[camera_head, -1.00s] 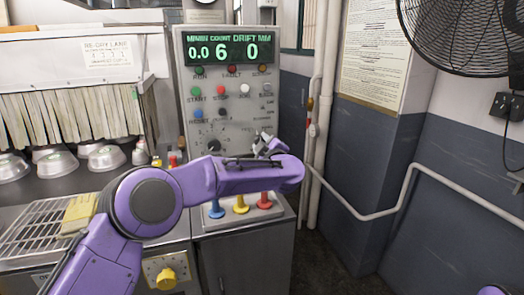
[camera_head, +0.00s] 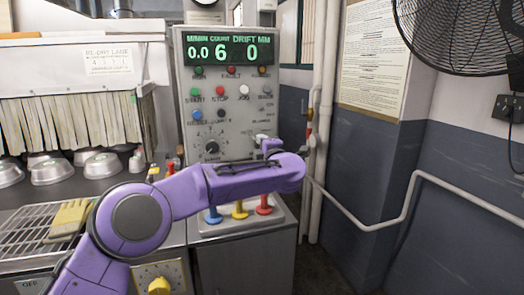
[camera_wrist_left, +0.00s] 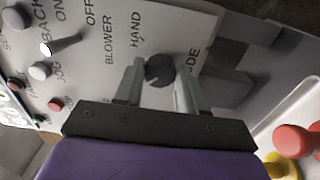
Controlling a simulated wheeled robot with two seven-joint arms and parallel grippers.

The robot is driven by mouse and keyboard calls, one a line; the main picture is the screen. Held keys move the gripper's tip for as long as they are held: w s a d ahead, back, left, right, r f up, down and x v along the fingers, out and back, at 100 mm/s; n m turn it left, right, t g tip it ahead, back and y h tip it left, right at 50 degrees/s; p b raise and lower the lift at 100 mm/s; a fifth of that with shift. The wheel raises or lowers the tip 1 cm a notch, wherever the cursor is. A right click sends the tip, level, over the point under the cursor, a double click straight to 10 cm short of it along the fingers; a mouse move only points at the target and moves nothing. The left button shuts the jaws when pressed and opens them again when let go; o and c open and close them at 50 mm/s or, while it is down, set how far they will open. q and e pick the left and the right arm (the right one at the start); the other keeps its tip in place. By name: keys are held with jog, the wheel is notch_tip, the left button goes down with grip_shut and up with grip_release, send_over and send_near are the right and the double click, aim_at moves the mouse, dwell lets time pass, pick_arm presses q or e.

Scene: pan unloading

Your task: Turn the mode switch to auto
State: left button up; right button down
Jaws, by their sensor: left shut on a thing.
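The mode switch is a dark round knob (camera_wrist_left: 160,70) on the grey control panel (camera_head: 185,90). In the left wrist view it sits between my two fingers, by the printed word HAND and a partly covered label ending in DE. My left gripper (camera_head: 262,139) is at the lower right of the panel face and is shut on this knob. The left gripper's fingers also show in the left wrist view (camera_wrist_left: 160,82). In the head view the knob is hidden by my gripper, and its pointer direction cannot be told. My right gripper is out of view.
A black selector dial (camera_head: 212,148) is left of my gripper. Blue (camera_head: 213,216), yellow (camera_head: 240,210) and red (camera_head: 264,206) plungers stand below my forearm. Pipes (camera_head: 318,120) run right of the panel. Metal pans (camera_head: 50,172) sit at left.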

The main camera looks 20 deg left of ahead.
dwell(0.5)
pick_arm(q)
jog(key=o, duration=1.1)
jog(key=shift+c, duration=0.2)
jog(key=shift+d, duration=0.1)
jog(key=b+v, duration=0.2)
jog(key=v, duration=0.8)
jog(key=shift+s+b, duration=0.25)
jog(key=shift+b, duration=0.15)
jog(key=shift+d, duration=0.15)
